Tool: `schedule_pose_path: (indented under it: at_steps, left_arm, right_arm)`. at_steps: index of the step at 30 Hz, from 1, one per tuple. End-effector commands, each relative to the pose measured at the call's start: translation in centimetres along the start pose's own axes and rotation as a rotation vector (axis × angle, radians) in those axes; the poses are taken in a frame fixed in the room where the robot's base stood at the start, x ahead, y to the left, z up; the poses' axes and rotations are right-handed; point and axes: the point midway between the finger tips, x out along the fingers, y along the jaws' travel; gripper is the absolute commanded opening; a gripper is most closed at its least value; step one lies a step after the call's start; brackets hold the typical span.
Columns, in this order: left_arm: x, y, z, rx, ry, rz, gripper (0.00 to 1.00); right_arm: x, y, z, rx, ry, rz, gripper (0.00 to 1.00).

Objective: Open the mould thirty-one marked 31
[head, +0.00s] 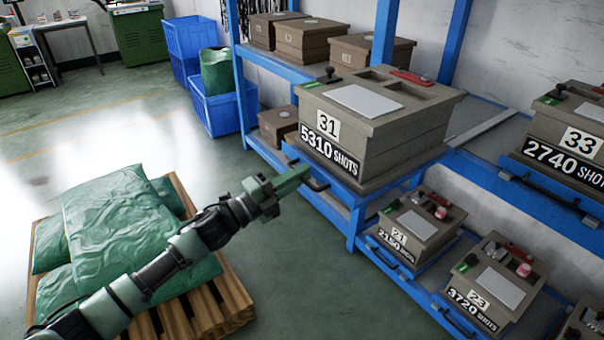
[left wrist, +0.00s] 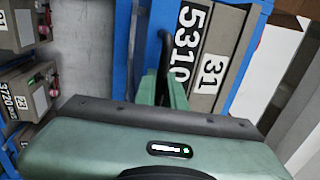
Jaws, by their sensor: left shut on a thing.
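The mould 31 (head: 375,125) is a grey-brown box marked "31" and "5310 SHOTS". It sits on the blue rack's upper level at the centre right of the head view, its lid down. A pale plate, two dark recesses, a red bar and a black knob show on top. Its label also shows in the left wrist view (left wrist: 212,72), turned sideways. My left gripper (head: 303,178) is shut on a black handle (head: 318,184) at the front edge below the mould. In the left wrist view the fingers (left wrist: 172,92) partly hide that handle. My right gripper is not in view.
Mould 33 (head: 572,135) stands to the right on the same level. Moulds 21 (head: 418,228) and 23 (head: 490,288) sit lower, below it. A pallet (head: 235,290) with green sacks lies left of the rack. Open floor lies between pallet and rack.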

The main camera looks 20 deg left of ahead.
Motion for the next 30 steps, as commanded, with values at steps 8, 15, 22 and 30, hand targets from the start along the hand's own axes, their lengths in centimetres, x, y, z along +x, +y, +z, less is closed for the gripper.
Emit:
schedule_pose_path:
  at_steps: [8, 15, 22, 30]
  left_arm:
    - [0.0, 0.1, 0.0, 0.000, -0.001, 0.001, 0.30]
    - [0.0, 0.0, 0.0, 0.000, -0.001, 0.000, 0.33]
    - [-1.4, 0.2, 0.1, -0.002, -0.002, 0.003, 0.33]
    - [-6.0, 0.2, 0.0, -0.001, -0.001, 0.004, 0.33]
  right_arm:
    - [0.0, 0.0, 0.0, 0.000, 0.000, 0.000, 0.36]
    - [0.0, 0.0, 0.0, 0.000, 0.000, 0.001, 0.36]
    - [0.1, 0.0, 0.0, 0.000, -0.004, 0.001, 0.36]
    - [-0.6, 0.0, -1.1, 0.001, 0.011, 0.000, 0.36]
